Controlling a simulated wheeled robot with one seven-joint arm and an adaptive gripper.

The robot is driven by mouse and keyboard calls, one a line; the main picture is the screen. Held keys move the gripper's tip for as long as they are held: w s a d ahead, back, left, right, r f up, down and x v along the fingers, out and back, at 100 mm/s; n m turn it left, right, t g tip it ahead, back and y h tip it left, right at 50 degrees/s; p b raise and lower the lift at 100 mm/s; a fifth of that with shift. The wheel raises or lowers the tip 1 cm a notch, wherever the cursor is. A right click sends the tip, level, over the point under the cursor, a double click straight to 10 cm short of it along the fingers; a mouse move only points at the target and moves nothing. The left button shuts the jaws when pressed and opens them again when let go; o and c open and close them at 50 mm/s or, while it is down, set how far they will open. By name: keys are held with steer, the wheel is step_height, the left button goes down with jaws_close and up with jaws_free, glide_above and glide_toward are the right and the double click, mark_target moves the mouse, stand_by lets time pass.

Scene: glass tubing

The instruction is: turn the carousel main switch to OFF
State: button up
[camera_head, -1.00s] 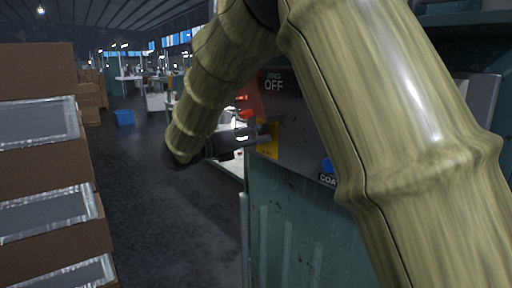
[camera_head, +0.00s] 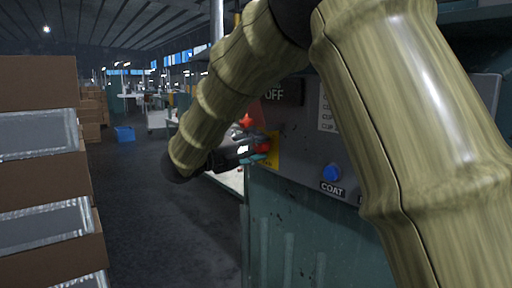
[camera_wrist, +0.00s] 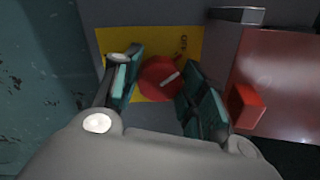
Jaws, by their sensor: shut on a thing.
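The main switch is a round red knob (camera_wrist: 158,78) on a yellow plate (camera_wrist: 150,42) in the wrist view. A pale mark on the knob slants toward the upper right, and small dark lettering on the plate lies above it, too small to read surely. My gripper (camera_wrist: 162,88) has one teal finger on each side of the knob and is shut on it. In the head view my gripper (camera_head: 256,151) is at the yellow plate (camera_head: 273,150), and the red knob (camera_head: 264,145) shows between the fingers.
The grey panel (camera_head: 300,140) carries a sign reading OFF and a blue button (camera_head: 332,173) labelled COAT. A red block (camera_wrist: 245,106) sits right of my gripper in the wrist view. Stacked cardboard boxes (camera_head: 40,160) stand at left. The dark floor between is clear.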

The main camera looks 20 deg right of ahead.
steer(key=shift+f+n, duration=0.1)
steer(key=shift+n, duration=0.7)
steer(key=o, duration=1)
steer(key=shift+a, duration=0.1)
steer(key=v, duration=1.2)
steer(key=shift+s, duration=0.15)
